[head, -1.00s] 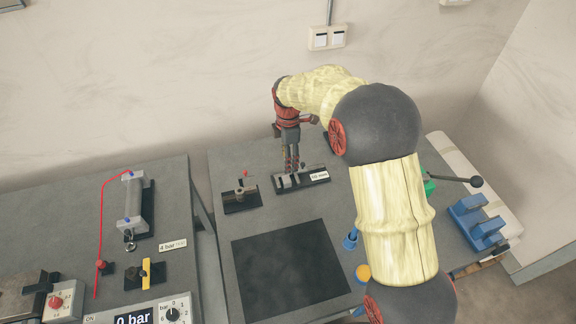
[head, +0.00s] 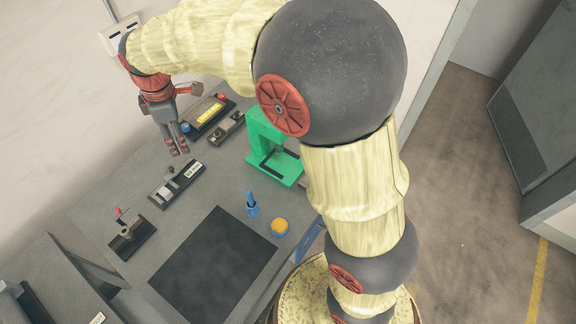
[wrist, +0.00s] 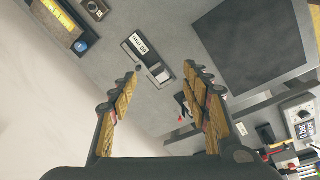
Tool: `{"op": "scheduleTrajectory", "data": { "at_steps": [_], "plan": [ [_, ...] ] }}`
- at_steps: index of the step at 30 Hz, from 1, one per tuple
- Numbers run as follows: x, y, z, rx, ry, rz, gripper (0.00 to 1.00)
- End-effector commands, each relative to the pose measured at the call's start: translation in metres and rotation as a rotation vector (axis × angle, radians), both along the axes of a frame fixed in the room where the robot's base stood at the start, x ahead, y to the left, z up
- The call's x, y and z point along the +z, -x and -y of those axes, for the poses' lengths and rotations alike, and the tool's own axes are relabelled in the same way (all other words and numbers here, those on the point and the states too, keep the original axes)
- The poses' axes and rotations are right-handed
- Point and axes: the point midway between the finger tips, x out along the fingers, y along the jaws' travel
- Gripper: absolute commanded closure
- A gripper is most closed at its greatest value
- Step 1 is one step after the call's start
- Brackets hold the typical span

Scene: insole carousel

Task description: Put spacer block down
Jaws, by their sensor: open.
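The spacer block appears to be a small grey metal piece (head: 163,192) in a black holder (head: 177,185) with a white label, behind the dark mat. The holder also shows in the wrist view (wrist: 146,58), with a pale metal piece (wrist: 158,71) in its end. My gripper (head: 178,146) is above the table, apart from the holder. In the wrist view my gripper (wrist: 160,76) has its fingers spread wide, with nothing between them. The holder lies beyond the fingertips. I cannot tell the block clearly from the holder's other metal parts.
A green frame (head: 272,150), a blue bottle (head: 251,203) and an orange-topped pot (head: 279,227) stand to the right. A black fixture with a yellow bar (head: 209,115) is at the back. A small clamp (head: 128,234) stands left of the dark mat (head: 215,265), which is bare.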

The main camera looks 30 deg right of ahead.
Motion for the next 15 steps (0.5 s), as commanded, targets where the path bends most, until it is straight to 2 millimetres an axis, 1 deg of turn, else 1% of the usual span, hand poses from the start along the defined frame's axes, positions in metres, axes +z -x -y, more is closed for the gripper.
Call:
{"op": "scheduleTrajectory", "data": {
  "at_steps": [1, 6, 8, 12, 15],
  "plan": [
    [0.015, 0.011, 0.014, -0.064, -0.014, 0.017, 0.52],
    [0.048, 0.050, 0.054, -0.282, -0.060, 0.059, 0.52],
    [0.058, 0.064, 0.067, -0.359, -0.078, 0.074, 0.52],
    [0.076, 0.101, 0.095, -0.537, -0.123, 0.109, 0.52],
    [0.084, 0.128, 0.114, -0.663, -0.158, 0.132, 0.52]
  ]
}}
